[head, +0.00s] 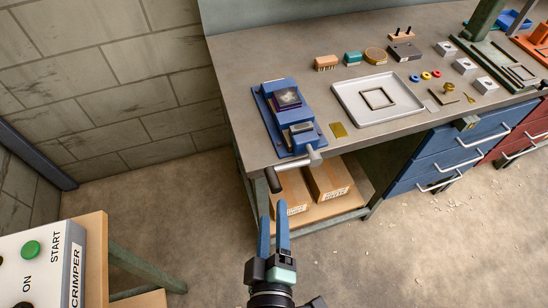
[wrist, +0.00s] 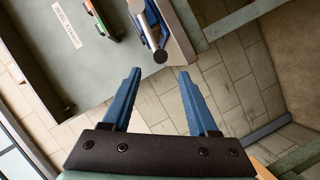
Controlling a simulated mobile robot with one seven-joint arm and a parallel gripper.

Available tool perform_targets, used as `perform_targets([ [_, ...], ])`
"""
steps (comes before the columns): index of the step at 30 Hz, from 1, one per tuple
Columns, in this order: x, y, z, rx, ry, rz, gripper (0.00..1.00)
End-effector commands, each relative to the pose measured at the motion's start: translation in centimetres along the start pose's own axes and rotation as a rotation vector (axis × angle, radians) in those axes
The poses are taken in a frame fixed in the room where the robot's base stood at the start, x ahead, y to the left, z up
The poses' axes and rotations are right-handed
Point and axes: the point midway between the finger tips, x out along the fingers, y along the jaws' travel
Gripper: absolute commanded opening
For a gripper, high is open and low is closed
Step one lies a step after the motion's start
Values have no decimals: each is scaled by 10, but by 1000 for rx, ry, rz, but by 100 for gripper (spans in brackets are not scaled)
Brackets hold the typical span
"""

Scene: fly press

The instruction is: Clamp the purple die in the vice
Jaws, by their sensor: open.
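The blue vice (head: 267,108) is fixed at the left end of the bench, its screw and grey handle (head: 295,163) reaching out over the front edge. The purple die (head: 287,98), dark-rimmed with a pale centre, sits at the vice's jaws; I cannot tell whether they press on it. My gripper (head: 273,212) is open and empty, in front of the bench and apart from the vice. In the wrist view its two blue fingers (wrist: 160,72) stand wide apart, with the handle's dark end knob (wrist: 160,56) just beyond, between them. The die is not clear in the wrist view.
A white tray (head: 345,99) with a square frame and a brass plate (head: 338,130) lie right of the vice. Brushes and small blocks stand behind. Cardboard boxes (head: 327,178) fill the shelf below. A crimper panel (head: 40,262) is at lower left.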

Motion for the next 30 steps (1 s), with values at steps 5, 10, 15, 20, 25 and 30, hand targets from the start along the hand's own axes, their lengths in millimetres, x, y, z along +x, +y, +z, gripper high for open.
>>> perform_targets([
  [5, 14, 0, 0, -1, 1, 2, 60],
  [10, 41, 1, 0, 1, 1, 3, 60],
  [15, 70, 1, -1, 1, 1, 3, 60],
  [20, 96, 1, -1, 1, 1, 2, 60],
  [25, 117, 1, 0, 1, 1, 2, 60],
  [30, 127, 0, 0, 1, 1, 0, 60],
])
